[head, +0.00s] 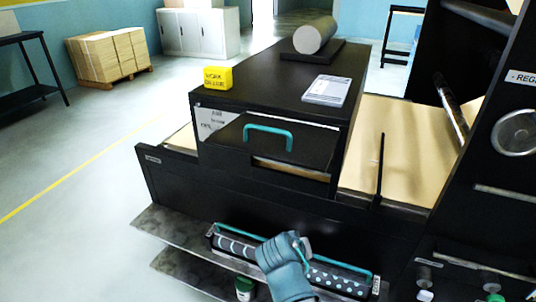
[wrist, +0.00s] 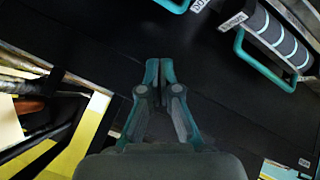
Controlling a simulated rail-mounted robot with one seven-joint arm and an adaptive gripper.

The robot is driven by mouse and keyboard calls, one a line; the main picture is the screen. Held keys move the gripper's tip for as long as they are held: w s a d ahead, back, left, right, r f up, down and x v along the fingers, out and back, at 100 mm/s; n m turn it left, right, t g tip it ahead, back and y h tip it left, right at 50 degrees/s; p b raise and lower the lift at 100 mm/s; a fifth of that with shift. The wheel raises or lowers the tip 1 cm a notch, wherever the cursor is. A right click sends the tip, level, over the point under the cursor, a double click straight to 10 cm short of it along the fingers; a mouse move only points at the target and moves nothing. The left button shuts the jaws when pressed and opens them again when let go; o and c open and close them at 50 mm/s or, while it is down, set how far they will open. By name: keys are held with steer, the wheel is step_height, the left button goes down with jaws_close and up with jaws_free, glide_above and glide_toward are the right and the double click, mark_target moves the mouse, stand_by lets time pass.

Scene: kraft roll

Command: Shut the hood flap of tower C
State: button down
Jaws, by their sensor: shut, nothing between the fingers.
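A black hood flap (head: 235,150) with a teal bar handle (head: 268,136) is on the front of the black machine hood in the head view. A tan strip shows under its lower edge, and the flap looks tilted outward there. I cannot read a tower letter on it. My gripper (wrist: 160,68) is shut and empty in the wrist view, against a dark panel. Its fingertips are hidden in the head view, where my teal arm end covers the middle of the roller tray, below and in front of the flap. Part of a teal handle (wrist: 172,5) shows ahead of the fingertips.
A tray with a striped roller (head: 238,245) and a dotted roller (head: 335,278) lies below the hood. A yellow block (head: 218,77), papers (head: 327,90) and a grey roll (head: 314,36) sit on the hood top. Open floor (head: 80,240) lies at left.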

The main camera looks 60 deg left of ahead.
steer(key=s+a+r+m+t+y, duration=0.15)
steer(key=s+r, duration=0.35)
steer(key=r, duration=0.6)
steer(key=s+a+r+t+y, duration=0.1)
steer(key=s+a+r+y, duration=0.15)
steer(key=s+r, duration=0.6)
steer(key=s+a+r+t+y, duration=0.1)
steer(key=s+r+t+y, duration=0.15)
steer(key=r, duration=1.15)
step_height(320, 180, up, 7)
steer(key=m+t+p, duration=0.2)
steer(key=m+p, duration=0.2)
glide_above(265, 147)
steer(key=shift+w+a+f, duration=0.15)
steer(key=shift+w+a, duration=0.15)
steer(key=shift+w, duration=0.05)
steer(key=shift+s+d+f+y+p, duration=0.1)
steer(key=shift+d+f+y+p, duration=0.1)
steer(key=shift+f, duration=0.35)
steer(key=shift+d+f+y+p, duration=0.1)
steer(key=shift+f+p, duration=0.05)
steer(key=shift+f, duration=0.4)
steer(key=shift+s+f+p, duration=0.15)
steer(key=shift+s+f, duration=0.05)
steer(key=shift+f, duration=0.3)
steer(key=shift+s+f+p, duration=0.15)
steer(key=shift+f, duration=0.35)
steer(key=shift+d+f+b, duration=0.1)
steer(key=shift+f+b, duration=0.15)
steer(key=shift+b, duration=0.2)
